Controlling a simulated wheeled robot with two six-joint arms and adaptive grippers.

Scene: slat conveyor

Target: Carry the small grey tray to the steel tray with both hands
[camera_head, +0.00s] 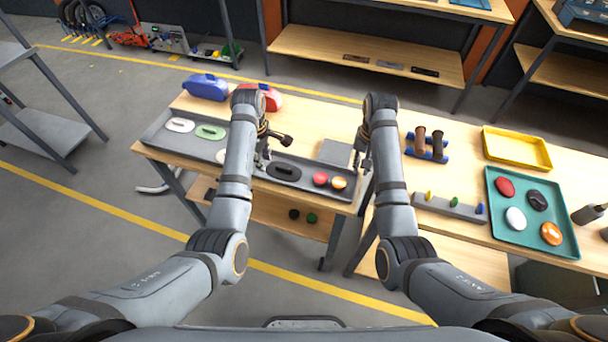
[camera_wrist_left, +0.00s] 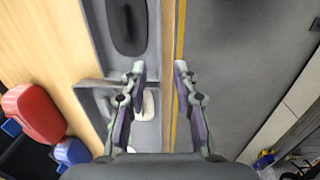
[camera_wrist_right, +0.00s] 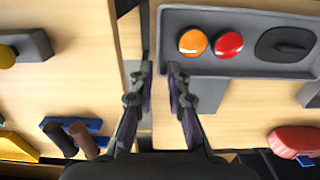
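A grey tray (camera_head: 314,194) on the left table holds a black oval piece (camera_head: 284,171), a red disc (camera_head: 320,179) and an orange disc (camera_head: 339,183). To its left, grey tray surface (camera_head: 160,139) holds white and green oval pieces; I cannot tell which part is called steel. My left gripper (camera_head: 263,155) is open and empty; in its wrist view its fingers (camera_wrist_left: 159,70) appear above the front edge of the tray and table. Contact is unclear.
A flat grey plate (camera_head: 335,152) lies behind the tray. Blue (camera_head: 206,87) and red containers (camera_head: 268,97) stand at the back. The right table holds a teal tray (camera_head: 533,244), a yellow tray (camera_head: 517,149) and a grey block (camera_head: 448,207). A gap separates the tables.

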